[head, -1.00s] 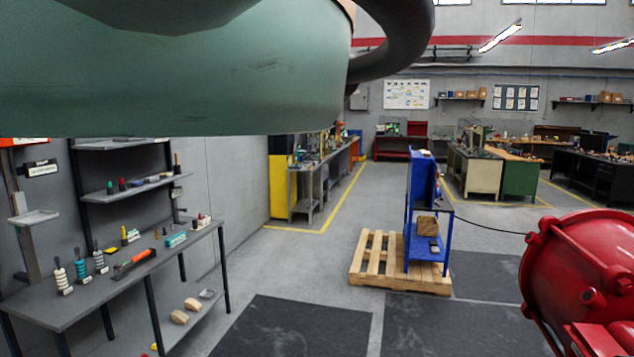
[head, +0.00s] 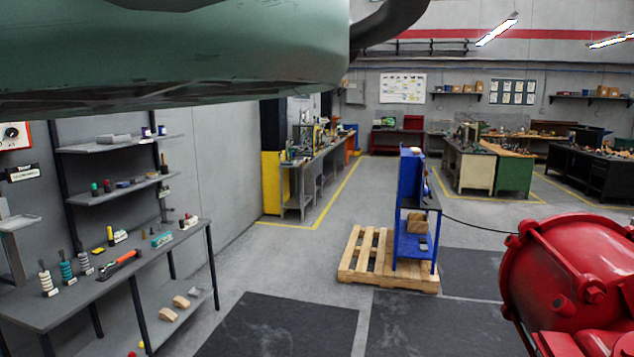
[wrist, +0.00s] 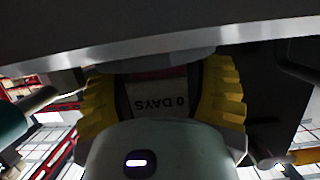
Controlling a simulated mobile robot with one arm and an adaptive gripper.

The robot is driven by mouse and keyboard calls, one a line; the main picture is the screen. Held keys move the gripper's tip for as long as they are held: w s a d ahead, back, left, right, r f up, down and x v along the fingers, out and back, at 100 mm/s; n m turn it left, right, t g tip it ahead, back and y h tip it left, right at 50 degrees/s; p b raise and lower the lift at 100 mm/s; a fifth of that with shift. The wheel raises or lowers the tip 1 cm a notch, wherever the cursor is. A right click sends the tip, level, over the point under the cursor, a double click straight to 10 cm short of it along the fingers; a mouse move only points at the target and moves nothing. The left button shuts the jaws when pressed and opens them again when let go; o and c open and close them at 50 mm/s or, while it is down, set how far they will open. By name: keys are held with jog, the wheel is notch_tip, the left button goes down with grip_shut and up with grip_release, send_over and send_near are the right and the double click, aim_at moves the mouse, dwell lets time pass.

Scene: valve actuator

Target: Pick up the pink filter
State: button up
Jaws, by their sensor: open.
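I cannot make out a pink filter in either view. My gripper (wrist: 160,96) shows in the wrist view, with its two yellow fingers apart and nothing seen held between them. A sign with upside-down "0 DAYS" lettering (wrist: 162,103) shows in the gap behind the fingers. The gripper does not show in the head view, where my large green-grey arm part covers the top left.
A grey workbench (head: 105,290) with handled tools stands at left, below wall shelves (head: 118,194). A blue stand (head: 410,205) is on a wooden pallet (head: 360,267) in the middle. A red machine (head: 565,265) is at right. Open floor lies between them.

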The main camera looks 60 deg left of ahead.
jog(key=shift+o, duration=0.4)
jog(key=shift+s, duration=0.1)
jog(key=c, duration=1.1)
